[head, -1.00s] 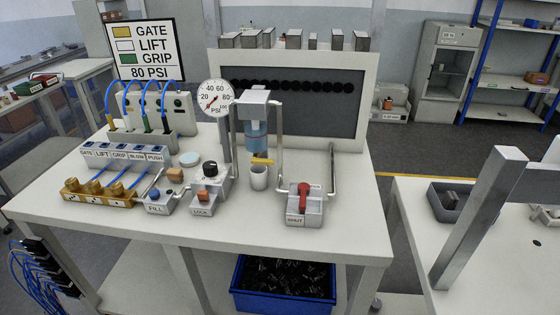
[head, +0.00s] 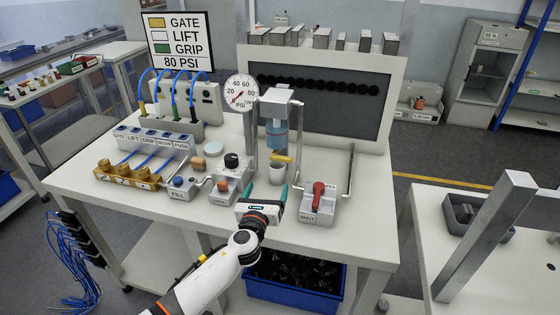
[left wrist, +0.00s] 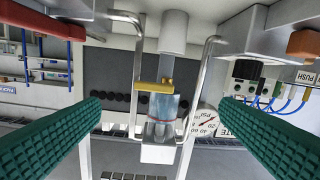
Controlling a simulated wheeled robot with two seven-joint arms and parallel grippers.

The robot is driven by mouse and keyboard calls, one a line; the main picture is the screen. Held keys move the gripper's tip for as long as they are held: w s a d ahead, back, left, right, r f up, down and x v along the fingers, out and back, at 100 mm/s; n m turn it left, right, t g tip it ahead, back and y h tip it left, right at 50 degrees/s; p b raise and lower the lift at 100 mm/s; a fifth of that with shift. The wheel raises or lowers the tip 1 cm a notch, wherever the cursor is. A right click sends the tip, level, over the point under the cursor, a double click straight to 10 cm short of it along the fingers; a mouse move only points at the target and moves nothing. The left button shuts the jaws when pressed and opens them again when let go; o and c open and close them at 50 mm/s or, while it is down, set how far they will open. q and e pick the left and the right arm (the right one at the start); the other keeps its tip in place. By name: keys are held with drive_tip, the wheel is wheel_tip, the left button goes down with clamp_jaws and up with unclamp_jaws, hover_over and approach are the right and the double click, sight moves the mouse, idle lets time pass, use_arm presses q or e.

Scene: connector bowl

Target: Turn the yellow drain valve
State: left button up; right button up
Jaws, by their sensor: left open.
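The yellow drain valve (head: 281,158) sits under the clear blue filter bowl (head: 276,134), just above a white cup (head: 277,174). In the left wrist view, which looks upside down, the yellow valve (left wrist: 155,87) lies between the bowl (left wrist: 163,112) and the cup (left wrist: 173,35). My left gripper (head: 266,188) is open, its green fingers pointing toward the cup and valve from the front. The fingers (left wrist: 160,115) stand wide apart on either side of the valve in the wrist view, touching nothing that I can see. My right gripper is not in view.
A red-handled SHUT valve (head: 318,197) stands right of the cup. The LOCK block (head: 225,190) and FILL block (head: 180,188) stand to the left. Bent metal pipes (head: 299,140) flank the bowl. A blue bin (head: 296,285) is below the table.

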sight(280, 160)
use_arm(q)
drive_tip(key=shift+m+h, duration=0.3)
drive_tip(key=shift+m, duration=0.6)
drive_tip(key=w+d+b, duration=0.1)
drive_tip(key=w+b, duration=0.1)
drive_tip(key=w, duration=0.1)
drive_tip(key=w+b, duration=0.1)
drive_tip(key=w, duration=0.3)
drive_tip(key=w+d+b, duration=0.1)
drive_tip(key=w+b, duration=0.1)
drive_tip(key=w, duration=0.2)
drive_tip(key=shift+d+r+b, duration=0.15)
drive_tip(key=shift+d+b, duration=0.15)
drive_tip(key=shift+w+d+r+b, duration=0.15)
drive_tip(key=shift+w+b, duration=0.1)
drive_tip(key=shift+w, duration=0.2)
drive_tip(key=shift+w+r+b, duration=0.1)
drive_tip(key=shift+w+b, duration=0.1)
drive_tip(key=shift+w, duration=0.2)
